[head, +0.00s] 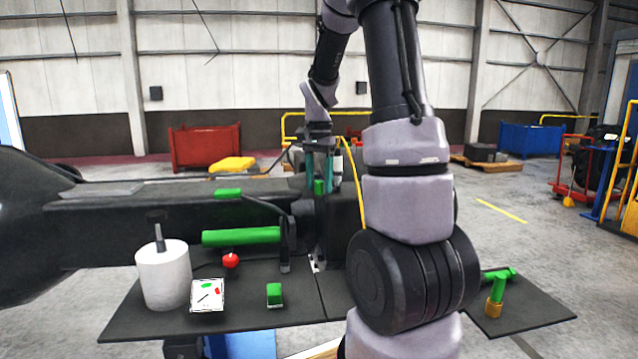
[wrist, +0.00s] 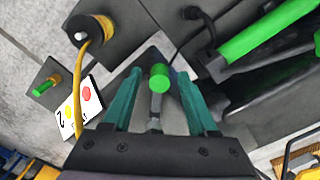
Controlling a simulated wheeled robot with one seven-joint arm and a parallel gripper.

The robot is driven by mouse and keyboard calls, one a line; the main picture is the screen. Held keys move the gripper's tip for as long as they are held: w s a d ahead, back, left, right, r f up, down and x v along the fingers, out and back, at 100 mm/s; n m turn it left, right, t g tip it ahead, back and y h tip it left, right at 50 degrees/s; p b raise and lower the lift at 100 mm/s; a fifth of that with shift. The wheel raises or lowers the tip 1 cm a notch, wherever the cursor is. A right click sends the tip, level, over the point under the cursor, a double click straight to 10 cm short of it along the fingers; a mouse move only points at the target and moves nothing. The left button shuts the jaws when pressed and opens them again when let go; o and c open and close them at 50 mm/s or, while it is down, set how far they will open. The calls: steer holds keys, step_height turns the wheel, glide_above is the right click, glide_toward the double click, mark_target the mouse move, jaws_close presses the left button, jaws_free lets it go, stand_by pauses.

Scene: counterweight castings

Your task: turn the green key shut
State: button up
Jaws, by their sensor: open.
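My gripper (head: 320,182) points down at the dark machine, with its teal fingers apart. In the wrist view, a green cylindrical head on a grey stem (wrist: 159,77) lies between the open fingers (wrist: 160,92), with no clear contact. It shows as a small green piece (head: 319,187) in the head view, just below the fingers; I cannot tell surely that it is the key. A green T-shaped handle on a brass base (head: 497,288) stands on the dark plate at the right, apart from my gripper. Its fit and turn angle cannot be told.
A long green bar (head: 241,237), a red ball (head: 230,260), a white cylinder (head: 163,275), a marked card (head: 207,296) and a green block (head: 274,294) are on the left. A yellow cable (wrist: 83,68) hangs near the fingers. My arm hides part of the plate.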

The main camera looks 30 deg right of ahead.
steer(key=shift+f, duration=0.2)
jaws_close()
stand_by(1.4)
